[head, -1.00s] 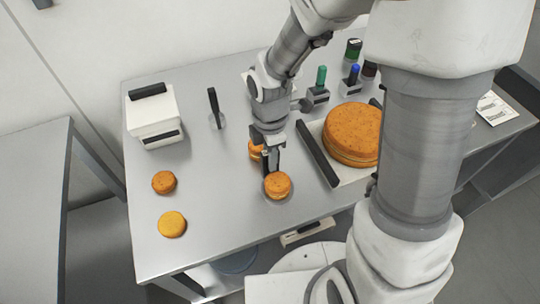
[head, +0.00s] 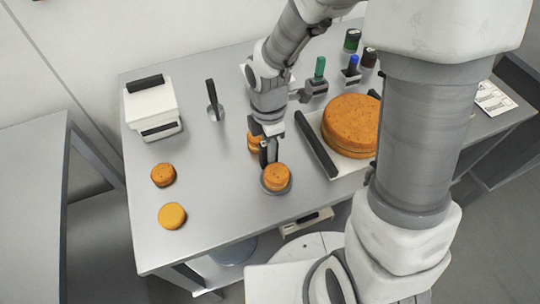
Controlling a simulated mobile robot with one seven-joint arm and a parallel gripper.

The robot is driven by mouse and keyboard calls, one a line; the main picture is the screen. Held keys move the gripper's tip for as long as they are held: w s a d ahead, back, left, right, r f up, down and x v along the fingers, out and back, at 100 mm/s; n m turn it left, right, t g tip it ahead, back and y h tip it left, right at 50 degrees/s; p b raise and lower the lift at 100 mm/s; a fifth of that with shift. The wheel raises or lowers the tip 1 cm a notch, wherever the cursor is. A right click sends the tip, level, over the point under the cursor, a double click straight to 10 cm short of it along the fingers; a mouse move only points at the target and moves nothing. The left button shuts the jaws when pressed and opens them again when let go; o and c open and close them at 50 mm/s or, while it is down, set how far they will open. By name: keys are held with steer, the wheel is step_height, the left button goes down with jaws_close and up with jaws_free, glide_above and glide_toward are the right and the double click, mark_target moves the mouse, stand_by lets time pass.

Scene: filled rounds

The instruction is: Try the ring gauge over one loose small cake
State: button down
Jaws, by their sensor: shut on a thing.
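My gripper (head: 268,151) is over the front middle of the steel table, shut on the dark upright handle of the ring gauge. The gauge's grey ring (head: 264,187) shows around the lower part of a small orange cake (head: 277,174), whose top stands clear inside it. Whether the ring touches the table or the cake is too small to tell. Another small cake (head: 254,143) is just behind, partly hidden by my gripper. Two more loose small cakes, one brown-orange (head: 163,175) and one yellower (head: 172,216), lie at the left front.
A large round cake (head: 352,122) sits on a white board with a dark bar (head: 316,145) at its left. A white box (head: 151,108) and an upright black-handled tool (head: 212,98) stand at the back left. Coloured-top bottles (head: 352,41) stand behind. The left front table is mostly clear.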

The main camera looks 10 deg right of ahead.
steer(key=shift+r+p, duration=4.25)
steer(key=shift+r, duration=0.6)
